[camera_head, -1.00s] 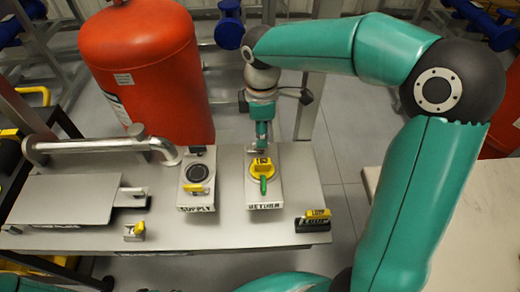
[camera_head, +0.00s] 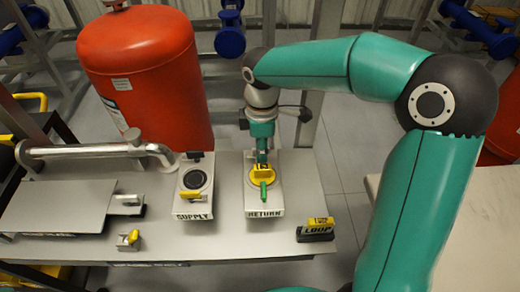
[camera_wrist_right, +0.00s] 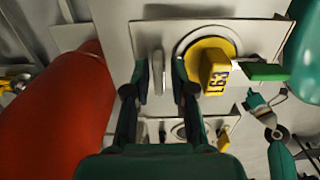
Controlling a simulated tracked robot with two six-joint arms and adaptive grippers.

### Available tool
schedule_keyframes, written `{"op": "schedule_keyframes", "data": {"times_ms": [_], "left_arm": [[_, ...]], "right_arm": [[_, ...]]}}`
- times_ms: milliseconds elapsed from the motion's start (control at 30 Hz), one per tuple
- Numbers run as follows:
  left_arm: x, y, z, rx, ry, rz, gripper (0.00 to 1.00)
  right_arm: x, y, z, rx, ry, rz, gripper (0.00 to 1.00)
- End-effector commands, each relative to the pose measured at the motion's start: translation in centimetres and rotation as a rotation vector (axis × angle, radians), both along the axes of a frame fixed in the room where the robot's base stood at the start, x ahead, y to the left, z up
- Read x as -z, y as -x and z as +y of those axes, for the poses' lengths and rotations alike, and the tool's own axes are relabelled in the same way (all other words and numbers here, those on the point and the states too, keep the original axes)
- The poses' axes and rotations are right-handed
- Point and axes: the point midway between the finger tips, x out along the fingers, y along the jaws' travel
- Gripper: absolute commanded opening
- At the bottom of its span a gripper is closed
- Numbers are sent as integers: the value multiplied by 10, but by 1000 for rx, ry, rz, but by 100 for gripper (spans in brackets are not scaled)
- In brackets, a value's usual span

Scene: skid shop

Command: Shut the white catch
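A whitish lever-like catch (camera_wrist_right: 157,66) stands up from the plate of the RETURN unit (camera_head: 266,212), beside its yellow dial (camera_head: 262,175). My right gripper (camera_wrist_right: 158,84) is open, with one finger on each side of the catch; I cannot tell whether either touches it. In the head view my right gripper (camera_head: 262,156) points down at the back of the RETURN unit and hides the catch. Teal arm parts (camera_wrist_right: 262,104) show at the right of the wrist view, probably my left arm; its fingers cannot be made out.
The SUPPLY unit (camera_head: 194,207) with a black dial stands to the left. A red tank (camera_head: 145,75) rises behind. A black-and-yellow LOOP block (camera_head: 315,234) sits at the right front of the bench.

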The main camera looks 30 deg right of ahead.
Motion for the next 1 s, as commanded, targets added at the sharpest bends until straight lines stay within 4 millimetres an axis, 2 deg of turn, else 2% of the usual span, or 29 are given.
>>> {"op": "schedule_keyframes", "data": {"times_ms": [33, 100, 367, 700, 1000], "left_arm": [[0, 0, 0, 0, 0, 0, 40], [0, 0, 0, 0, 0, 0, 40], [-2, 0, 0, 0, 0, 0, 40], [-14, 0, 0, 0, 0, 0, 40], [-13, 0, 0, 0, 0, 0, 40]], "right_arm": [[0, 0, 0, 0, 0, 0, 11], [0, 0, 0, 0, 0, 0, 0], [-1, 1, 0, -22, -1, 2, 0], [-1, 1, 0, -282, -2, 4, 0], [0, 1, 0, -301, -3, 4, 0]]}}
